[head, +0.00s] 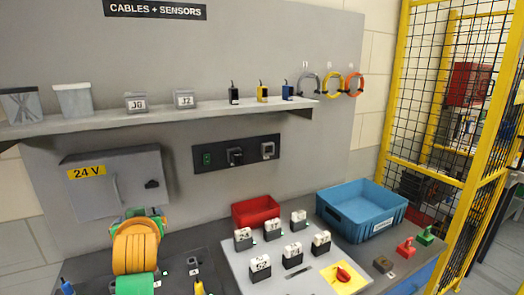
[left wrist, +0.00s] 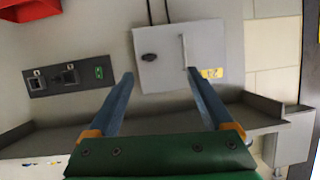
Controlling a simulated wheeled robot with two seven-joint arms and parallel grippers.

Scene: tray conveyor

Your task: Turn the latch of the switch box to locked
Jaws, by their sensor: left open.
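The switch box is a grey wall cabinet (head: 92,200) with a yellow 24 V label, at the left in the head view. It shows upside down in the left wrist view (left wrist: 165,75). Its dark latch (head: 152,184) is on the right side of the door and also shows in the left wrist view (left wrist: 149,57), lying roughly sideways. A pale bar handle (head: 115,188) is on the same door. My left gripper (left wrist: 160,73) is open and empty, with its fingers pointing towards the door and the latch between them, apart from it as far as I can tell. In the head view my own wrist mostly hides the fingers. My right gripper is not in view.
A dark switch panel (head: 236,154) is on the wall right of the box. A shelf (head: 210,110) runs above it. The bench below holds a red bin (head: 255,211), a blue crate (head: 362,212) and several small blocks. A yellow mesh fence (head: 425,170) stands at right.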

